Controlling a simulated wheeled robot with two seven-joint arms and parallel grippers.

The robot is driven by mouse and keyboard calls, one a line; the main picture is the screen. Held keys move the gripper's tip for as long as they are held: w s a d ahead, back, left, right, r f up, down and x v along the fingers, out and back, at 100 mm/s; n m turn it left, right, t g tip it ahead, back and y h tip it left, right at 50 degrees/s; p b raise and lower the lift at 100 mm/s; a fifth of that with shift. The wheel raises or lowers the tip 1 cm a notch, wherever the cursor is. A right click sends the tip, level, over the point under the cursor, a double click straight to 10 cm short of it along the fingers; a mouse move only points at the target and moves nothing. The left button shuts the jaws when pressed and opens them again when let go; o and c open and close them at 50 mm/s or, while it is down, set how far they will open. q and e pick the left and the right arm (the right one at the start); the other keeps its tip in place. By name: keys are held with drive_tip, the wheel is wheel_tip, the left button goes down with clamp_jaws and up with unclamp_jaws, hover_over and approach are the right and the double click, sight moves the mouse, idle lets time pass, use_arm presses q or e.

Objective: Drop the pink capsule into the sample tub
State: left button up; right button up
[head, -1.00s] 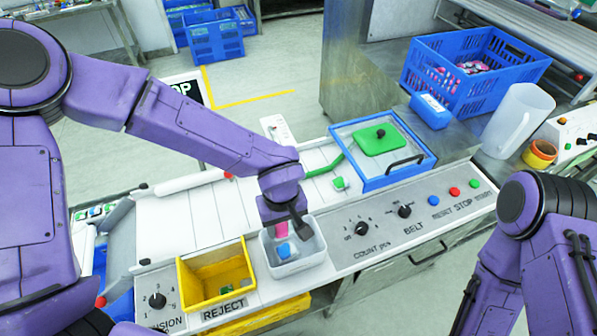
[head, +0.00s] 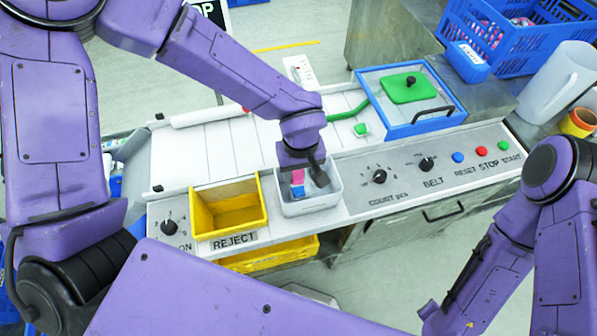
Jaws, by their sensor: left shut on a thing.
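The sample tub (head: 322,203) is a small pale, see-through box on the machine's front ledge, right of the yellow reject bin. My left gripper (head: 301,181) points down into its mouth. It is shut on the pink capsule (head: 298,177), which shows as a small pink patch beside a dark finger. The capsule is at about rim height; the fingers hide part of it. A blue piece (head: 298,190) shows directly below the pink; I cannot tell whether they touch. My right gripper is not visible; only arm links show at the right.
The yellow reject bin (head: 258,213) looks empty. Right of the tub is a panel with knobs (head: 379,176) and buttons (head: 458,157). Behind are a blue-framed hatch (head: 447,119) with a green plate (head: 405,90), a blue crate (head: 520,45) and a clear jug (head: 553,82).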

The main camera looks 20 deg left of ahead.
use_arm(q)
drive_tip(key=o, duration=1.1)
drive_tip(key=w, duration=0.1)
drive_tip(key=w+f, duration=0.1)
drive_tip(key=shift+w, duration=0.4)
drive_tip(key=shift+s+r, duration=0.2)
drive_tip(key=shift+s, duration=0.2)
drive_tip(key=shift+s+d+r, duration=0.1)
drive_tip(key=shift+s+r, duration=0.6)
drive_tip(key=r, duration=0.1)
drive_tip(key=w+r, duration=0.1)
drive_tip(key=r, duration=0.3)
drive_tip(key=shift+w, duration=0.3)
wheel_tip(320, 180, up, 4)
drive_tip(key=shift+s+r+b, duration=0.1)
drive_tip(key=shift+b, duration=0.2)
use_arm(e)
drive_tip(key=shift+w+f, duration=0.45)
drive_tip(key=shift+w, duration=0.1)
use_arm(q)
drive_tip(key=shift+s, duration=0.15)
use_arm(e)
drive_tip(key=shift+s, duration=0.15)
